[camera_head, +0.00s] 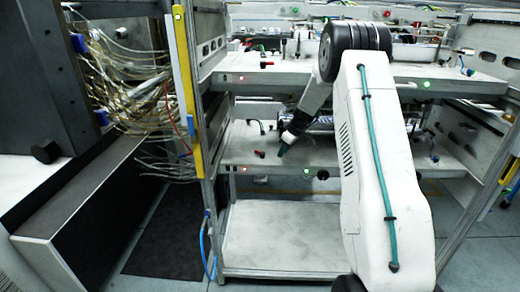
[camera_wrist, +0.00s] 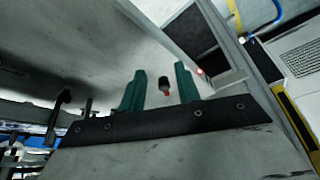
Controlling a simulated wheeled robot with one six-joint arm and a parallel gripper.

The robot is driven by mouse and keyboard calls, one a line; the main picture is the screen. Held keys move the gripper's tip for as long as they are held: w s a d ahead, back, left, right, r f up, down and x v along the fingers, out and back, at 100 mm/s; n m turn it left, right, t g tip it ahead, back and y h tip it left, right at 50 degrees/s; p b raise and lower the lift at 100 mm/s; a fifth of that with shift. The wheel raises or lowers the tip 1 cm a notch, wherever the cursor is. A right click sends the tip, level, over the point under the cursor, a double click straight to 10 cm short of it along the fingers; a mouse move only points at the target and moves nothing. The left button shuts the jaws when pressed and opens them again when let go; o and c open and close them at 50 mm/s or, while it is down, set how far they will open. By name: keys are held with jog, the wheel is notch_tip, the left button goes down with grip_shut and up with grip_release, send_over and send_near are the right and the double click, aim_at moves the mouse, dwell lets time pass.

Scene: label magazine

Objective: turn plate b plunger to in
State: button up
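My gripper (camera_head: 282,150) reaches down to the middle shelf in the head view, its green fingers just right of a small dark plunger with a red part (camera_head: 259,154). In the wrist view my gripper (camera_wrist: 160,72) has its two green fingers apart, with a clear gap. The black plunger with a red part (camera_wrist: 164,84) shows in that gap, seemingly beyond the fingers and not touched by them. I cannot read any plate label, and I cannot tell how far in or out the plunger is.
The middle shelf (camera_head: 240,141) lies under an upper shelf (camera_head: 300,76), which also carries a red-tipped part (camera_head: 266,65). A shiny cylinder (camera_head: 322,124) lies behind my wrist. A yellow-edged post (camera_head: 187,100) and hanging cables (camera_head: 130,85) stand to the left.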

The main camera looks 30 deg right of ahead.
jog(key=shift+w+d+f, duration=0.15)
jog(key=shift+d+f, duration=0.25)
jog(key=shift+f, duration=0.1)
jog(key=shift+w+f, duration=0.1)
jog(key=shift+w, duration=0.15)
send_near(258, 152)
jog(key=x, duration=0.5)
jog(key=shift+w, duration=0.15)
jog(key=shift+x, duration=0.95)
jog(key=shift+w+f, duration=0.25)
jog(key=shift+f, duration=0.15)
